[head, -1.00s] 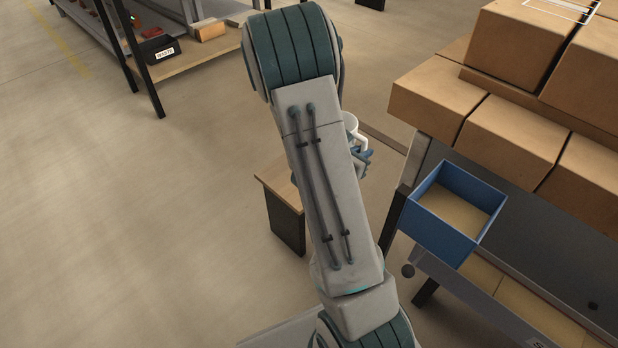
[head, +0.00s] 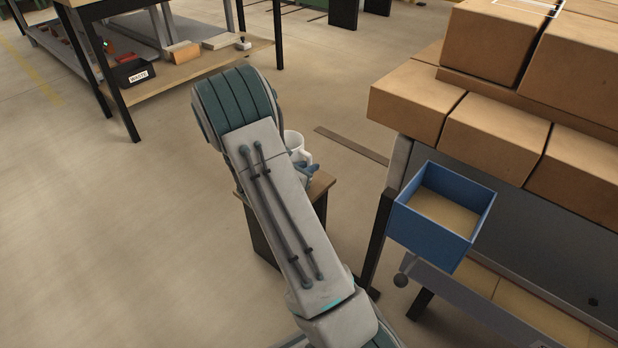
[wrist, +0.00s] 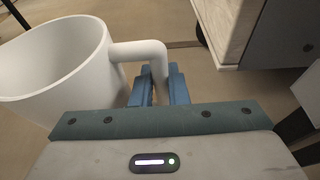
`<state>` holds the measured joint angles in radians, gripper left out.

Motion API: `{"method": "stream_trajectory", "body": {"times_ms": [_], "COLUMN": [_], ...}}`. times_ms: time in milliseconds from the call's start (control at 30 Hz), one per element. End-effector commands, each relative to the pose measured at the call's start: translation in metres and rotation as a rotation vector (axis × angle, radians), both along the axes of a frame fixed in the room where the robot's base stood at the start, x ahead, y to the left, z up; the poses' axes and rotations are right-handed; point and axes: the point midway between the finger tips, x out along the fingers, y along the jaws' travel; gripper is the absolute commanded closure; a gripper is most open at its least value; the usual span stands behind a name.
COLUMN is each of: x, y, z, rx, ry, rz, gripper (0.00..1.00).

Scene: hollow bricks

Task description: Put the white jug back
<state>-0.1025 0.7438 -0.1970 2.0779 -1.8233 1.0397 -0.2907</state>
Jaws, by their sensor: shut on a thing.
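The white jug (wrist: 55,75) fills the left of the wrist view, upright, its open rim up and its inside empty. My gripper (wrist: 160,88) is shut on the jug's handle, with a blue finger on each side of it. In the head view the jug (head: 296,143) shows partly behind my arm, above or beside a small wooden-topped stand (head: 318,187). My gripper (head: 309,172) is mostly hidden there. I cannot tell whether the jug touches the stand.
A blue open box (head: 437,230) sits at the edge of the dark workbench (head: 540,225) on the right, with cardboard boxes (head: 490,130) stacked behind. The floor on the left is clear.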

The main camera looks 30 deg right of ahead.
Motion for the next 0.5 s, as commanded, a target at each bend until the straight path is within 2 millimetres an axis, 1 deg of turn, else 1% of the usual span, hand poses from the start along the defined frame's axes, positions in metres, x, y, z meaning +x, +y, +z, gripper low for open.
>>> {"method": "stream_trajectory", "body": {"times_ms": [33,100,200,500], "x": [0.000,-0.001,-0.001,0.000], "y": [0.000,-0.001,-0.001,-0.001], "z": [-0.012,-0.023,-0.032,-0.032], "rx": [0.000,0.000,0.000,0.000], "ry": [0.001,0.001,0.000,-0.001], "rz": [-0.001,-0.002,-0.002,-0.001], "gripper": [1.00,1.00,1.00,1.00]}}
